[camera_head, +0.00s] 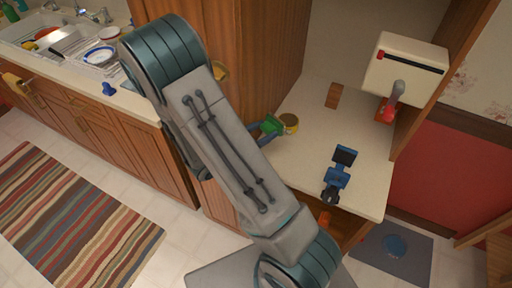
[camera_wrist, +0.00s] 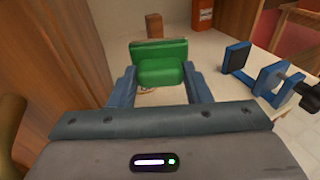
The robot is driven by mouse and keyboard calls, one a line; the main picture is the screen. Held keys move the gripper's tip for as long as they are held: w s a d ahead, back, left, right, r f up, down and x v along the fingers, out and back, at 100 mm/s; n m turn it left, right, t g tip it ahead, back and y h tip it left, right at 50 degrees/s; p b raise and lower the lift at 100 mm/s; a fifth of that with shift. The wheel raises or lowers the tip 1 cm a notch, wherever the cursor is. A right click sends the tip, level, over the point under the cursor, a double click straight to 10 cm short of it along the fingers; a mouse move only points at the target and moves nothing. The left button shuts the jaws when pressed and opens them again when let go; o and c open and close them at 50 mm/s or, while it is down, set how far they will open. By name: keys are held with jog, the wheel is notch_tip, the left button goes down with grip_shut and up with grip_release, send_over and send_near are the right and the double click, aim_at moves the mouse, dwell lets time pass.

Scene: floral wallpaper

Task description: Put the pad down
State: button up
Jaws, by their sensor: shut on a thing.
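The green pad (camera_wrist: 160,50) is held between the two blue fingers of my gripper (camera_wrist: 161,82) in the wrist view. The pad stands out past the fingertips, over the cream counter (camera_wrist: 207,55). In the head view the pad (camera_head: 269,124) shows beside my arm, at the counter's left side. My arm hides part of the gripper there. I cannot tell whether the pad touches the counter or is a little above it.
A cream box (camera_head: 405,67) is at the back right. A wooden cabinet wall (camera_wrist: 50,50) rises close on the left.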

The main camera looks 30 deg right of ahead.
jog(key=f+b, duration=0.4)
jog(key=f, duration=0.1)
jog(key=f+b, duration=0.3)
jog(key=f, duration=0.3)
jog(key=shift+s+d+b, duration=0.1)
jog(key=shift+s+b, duration=0.1)
jog(key=shift+b, duration=0.15)
jog(key=shift+w+f, duration=0.1)
jog(key=shift+f, duration=0.2)
jog(key=shift+w, duration=0.1)
jog(key=o, duration=0.6)
jog(key=shift+f, duration=0.1)
jog(key=shift+c, duration=0.2)
